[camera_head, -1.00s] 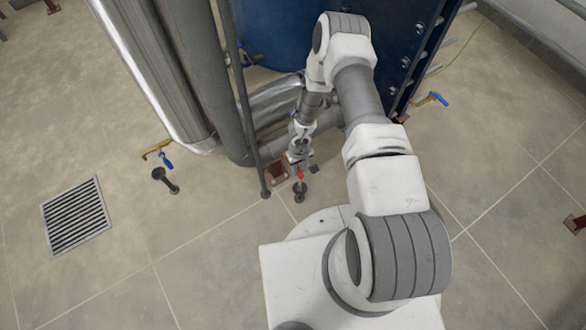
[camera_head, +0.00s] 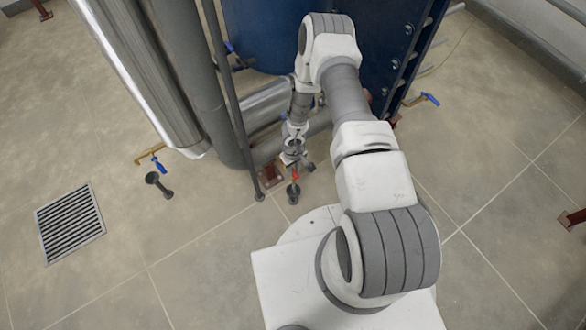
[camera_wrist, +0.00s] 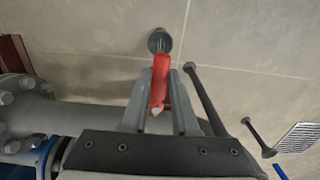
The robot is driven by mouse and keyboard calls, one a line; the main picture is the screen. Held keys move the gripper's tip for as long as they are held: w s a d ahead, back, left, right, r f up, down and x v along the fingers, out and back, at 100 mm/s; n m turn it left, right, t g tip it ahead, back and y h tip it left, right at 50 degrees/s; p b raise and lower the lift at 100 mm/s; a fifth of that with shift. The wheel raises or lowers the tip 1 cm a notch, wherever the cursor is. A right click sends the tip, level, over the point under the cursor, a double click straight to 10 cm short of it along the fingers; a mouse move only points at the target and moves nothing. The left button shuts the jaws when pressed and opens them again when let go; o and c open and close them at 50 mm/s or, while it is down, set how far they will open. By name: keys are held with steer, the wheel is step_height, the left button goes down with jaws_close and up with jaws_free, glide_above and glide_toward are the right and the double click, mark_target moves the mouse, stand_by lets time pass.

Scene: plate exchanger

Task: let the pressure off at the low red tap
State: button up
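The low red tap's handle (camera_wrist: 160,82) is a flat red lever with a pale end. It lies between the two grey fingers of my gripper (camera_wrist: 160,98) in the wrist view. The fingers sit close against both its sides, with no clear gap, so my gripper looks shut on it. In the head view the red handle (camera_head: 295,175) is a small red spot just below my gripper (camera_head: 294,163). A dark funnel drain (camera_head: 292,192) stands on the floor under it and shows in the wrist view too (camera_wrist: 159,41). The tap's body is hidden.
A blue-handled tap (camera_head: 158,164) and another funnel (camera_head: 159,184) are at left, near a floor grate (camera_head: 70,222). A second blue-handled tap (camera_head: 430,99) is at right. A thin grey post (camera_head: 236,115) and large pipes (camera_head: 188,70) stand close left of my arm.

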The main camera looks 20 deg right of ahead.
steer(key=o, duration=0.4)
step_height(320, 180, up, 17)
steer(key=p, duration=0.8)
steer(key=shift+r, duration=0.2)
